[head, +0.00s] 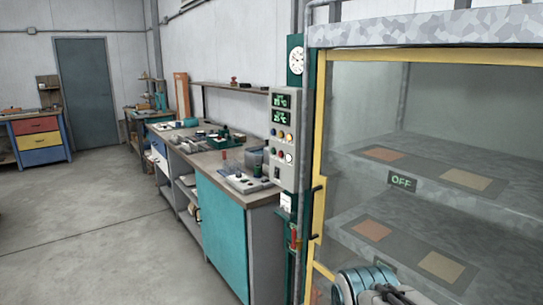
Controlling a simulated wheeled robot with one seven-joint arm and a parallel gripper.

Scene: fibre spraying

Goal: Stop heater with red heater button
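A grey control panel (284,140) is mounted on a post left of the glass-fronted cabinet. It has two green displays at the top and small coloured buttons below, red ones among them. The buttons are too small for me to tell which is the red heater button. A sign reading OFF (402,183) shows on the upper shelf edge inside the cabinet. Part of my arm shows at the bottom right, in front of the cabinet and well below the panel. My gripper's fingers are not visible.
The cabinet has a yellow door frame (318,150) and shelves with flat square plates. A long workbench (258,197) with tools and a teal front runs left of the panel. A red-handled valve (294,237) sits below the panel. The floor (110,230) at left is clear.

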